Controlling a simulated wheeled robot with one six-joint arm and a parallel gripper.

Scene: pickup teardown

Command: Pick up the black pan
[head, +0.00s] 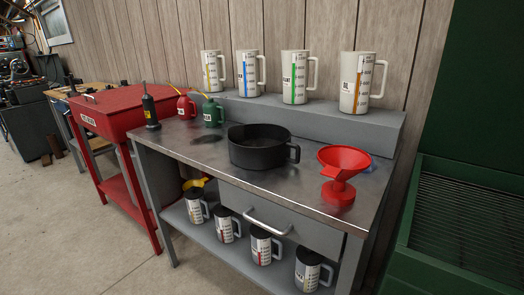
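The black pan (258,148) sits upright on the metal top of the grey workbench (305,194), near its middle. It is round and deep, with a loop handle (295,153) on its right side. My gripper is not in view, so I cannot see whether it is open or shut. Nothing covers the pan in the head view.
A red funnel (342,172) stands right of the pan. A green can (212,112), a red can (186,106) and a black bottle (150,108) stand left. Several white jugs (294,78) line the raised back shelf (330,118). The bench front centre is clear.

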